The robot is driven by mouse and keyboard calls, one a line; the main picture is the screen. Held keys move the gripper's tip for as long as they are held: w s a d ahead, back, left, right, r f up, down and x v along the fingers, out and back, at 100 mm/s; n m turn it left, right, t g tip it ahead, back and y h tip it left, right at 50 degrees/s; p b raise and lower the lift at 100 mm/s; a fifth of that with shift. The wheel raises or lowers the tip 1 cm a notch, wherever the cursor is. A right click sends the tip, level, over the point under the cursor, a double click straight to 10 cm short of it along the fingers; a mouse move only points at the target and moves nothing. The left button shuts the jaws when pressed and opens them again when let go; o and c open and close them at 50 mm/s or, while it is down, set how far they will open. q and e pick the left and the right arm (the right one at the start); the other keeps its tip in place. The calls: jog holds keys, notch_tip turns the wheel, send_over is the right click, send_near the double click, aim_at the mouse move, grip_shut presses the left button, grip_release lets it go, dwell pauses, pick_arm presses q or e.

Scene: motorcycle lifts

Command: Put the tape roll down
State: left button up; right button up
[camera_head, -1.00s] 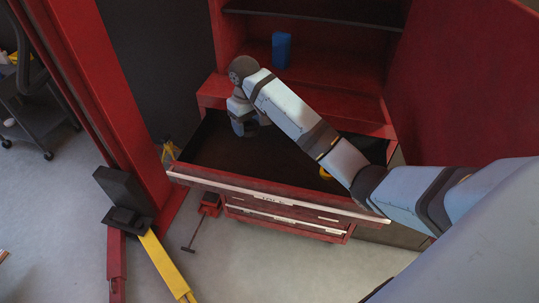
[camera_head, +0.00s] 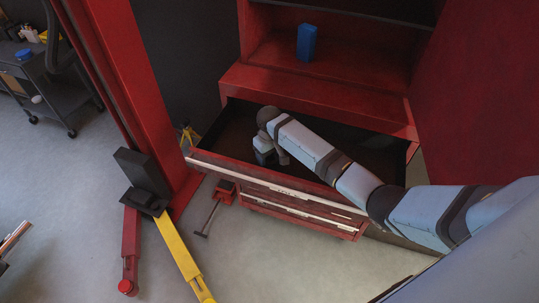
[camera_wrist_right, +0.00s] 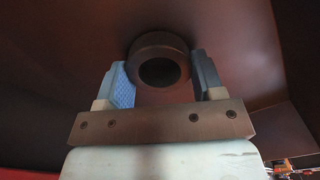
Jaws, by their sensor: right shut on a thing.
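The tape roll (camera_wrist_right: 157,41) is a dark ring in the right wrist view, between the two blue fingers of my right gripper (camera_wrist_right: 162,66), which is shut on it. In the head view my right gripper (camera_head: 266,156) is over the open drawer (camera_head: 226,124) of the red cabinet, near its front edge. The fingertips and the roll are hidden there. The drawer floor is dark; I cannot tell whether the roll touches it. My left gripper is out of view.
A blue box (camera_head: 307,42) stands on the cabinet shelf above the drawer. A red lift post (camera_head: 128,80) with a yellow arm (camera_head: 182,255) stands to the left. A dark cart (camera_head: 50,92) is at the far left. Grey floor in front of the drawer is mostly clear.

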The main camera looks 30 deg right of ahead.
jog(key=shift+f, duration=0.15)
jog(key=o, duration=0.9)
jog(key=shift+f, duration=0.1)
notch_tip(320, 180, up, 12)
jog(key=shift+r, duration=0.2)
